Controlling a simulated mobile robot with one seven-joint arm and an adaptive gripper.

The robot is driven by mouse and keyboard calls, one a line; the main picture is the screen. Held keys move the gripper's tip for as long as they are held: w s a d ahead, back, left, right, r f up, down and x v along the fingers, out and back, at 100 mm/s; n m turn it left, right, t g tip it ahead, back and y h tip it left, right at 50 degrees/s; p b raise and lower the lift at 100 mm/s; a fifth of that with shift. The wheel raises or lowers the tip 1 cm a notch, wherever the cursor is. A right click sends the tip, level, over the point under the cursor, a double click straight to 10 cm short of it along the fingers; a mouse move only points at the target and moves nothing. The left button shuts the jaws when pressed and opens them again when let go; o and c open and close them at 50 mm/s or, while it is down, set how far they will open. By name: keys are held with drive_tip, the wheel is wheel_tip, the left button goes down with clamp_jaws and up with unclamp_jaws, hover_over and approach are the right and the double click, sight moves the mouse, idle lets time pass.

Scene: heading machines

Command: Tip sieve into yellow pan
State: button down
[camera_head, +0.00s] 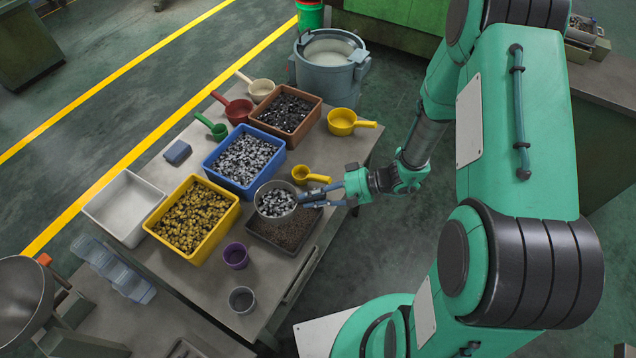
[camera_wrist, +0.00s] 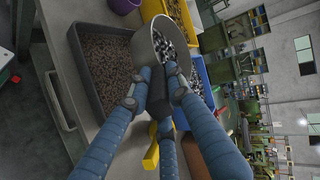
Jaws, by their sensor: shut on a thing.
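My gripper (camera_head: 313,196) is shut on the dark handle of the grey round sieve (camera_head: 268,215). The sieve is held roughly level above the back-left part of a dark tray, with grey and black metal pieces in it. In the wrist view my gripper (camera_wrist: 158,90) closes on the handle, and the sieve (camera_wrist: 143,46) is beyond it. A large yellow pan (camera_head: 341,122) stands at the table's back right. A small yellow pan (camera_head: 300,173) with a handle lies just behind my gripper. Yellow parts low in the wrist view are partly hidden by my fingers.
The dark tray (camera_head: 250,237) of brown grains lies below the sieve. Blue bin (camera_head: 211,163), yellow bin (camera_head: 150,228), brown bin (camera_head: 319,121) and white bin (camera_head: 100,206) stand around. Red, green and cream pans are at the back; two cups stand in front.

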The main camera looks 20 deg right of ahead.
drive_tip(key=w+d+r+m+t+h, duration=0.4)
drive_tip(key=w+r+m, duration=0.15)
drive_tip(key=w, duration=0.65)
drive_tip(key=w+d+r+m+t+h, duration=0.4)
drive_tip(key=w+r, duration=0.3)
drive_tip(key=w, duration=0.5)
drive_tip(key=w+d+f+y+b, duration=0.1)
drive_tip(key=w+d+f+b, duration=0.2)
drive_tip(key=d+f+b, duration=0.6)
drive_tip(key=d, duration=0.3)
drive_tip(key=shift+d+f+y, duration=0.2)
drive_tip(key=shift+f+y, duration=0.1)
drive_tip(key=shift+f, duration=0.05)
drive_tip(key=shift+w+f+m, duration=0.1)
drive_tip(key=shift+f+m, duration=0.05)
drive_tip(key=shift+m, duration=0.2)
